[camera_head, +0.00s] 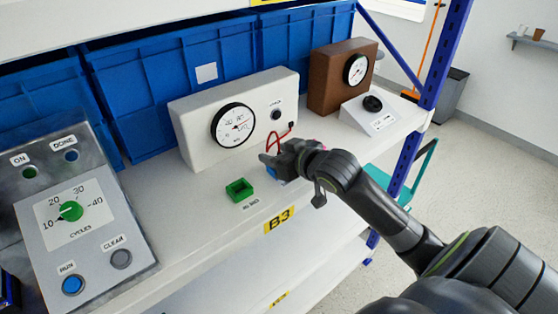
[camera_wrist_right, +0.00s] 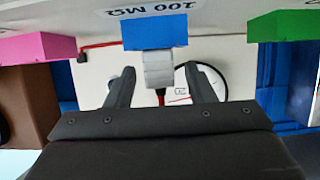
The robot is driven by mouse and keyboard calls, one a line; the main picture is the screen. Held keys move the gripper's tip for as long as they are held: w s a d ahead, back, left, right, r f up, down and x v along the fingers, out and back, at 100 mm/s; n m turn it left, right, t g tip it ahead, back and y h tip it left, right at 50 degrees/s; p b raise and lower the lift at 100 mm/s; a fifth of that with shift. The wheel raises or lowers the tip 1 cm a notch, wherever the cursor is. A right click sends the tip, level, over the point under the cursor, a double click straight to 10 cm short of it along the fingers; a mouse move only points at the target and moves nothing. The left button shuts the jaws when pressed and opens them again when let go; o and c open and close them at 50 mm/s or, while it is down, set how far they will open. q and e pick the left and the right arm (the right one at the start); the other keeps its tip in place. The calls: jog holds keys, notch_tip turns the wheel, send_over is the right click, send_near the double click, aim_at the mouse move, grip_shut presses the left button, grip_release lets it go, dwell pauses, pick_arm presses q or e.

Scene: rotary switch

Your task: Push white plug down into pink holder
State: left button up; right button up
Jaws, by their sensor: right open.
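The white plug (camera_wrist_right: 158,69) is in the right wrist view, with a red cable at one end and its other end at a blue holder (camera_wrist_right: 155,33) labelled 100 MΩ. I cannot tell how deep it sits in the blue holder. My right gripper (camera_wrist_right: 160,75) is open, its fingers on either side of the plug with gaps visible. The pink holder (camera_wrist_right: 40,47) is at the left of that view, apart from the plug. My left gripper is not in view.
A green holder (camera_head: 239,189) stands left of the blue one. A white gauge box (camera_head: 190,130) with the red cable is behind, and a brown gauge box (camera_head: 325,80) is further right. A control panel (camera_head: 75,215) stands at left. The shelf's front edge is near.

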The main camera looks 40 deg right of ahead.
jog(key=shift+w+a+f, duration=0.1)
jog(key=shift+w+f, duration=0.15)
jog(key=shift+w, duration=0.35)
jog(key=shift+c, duration=0.4)
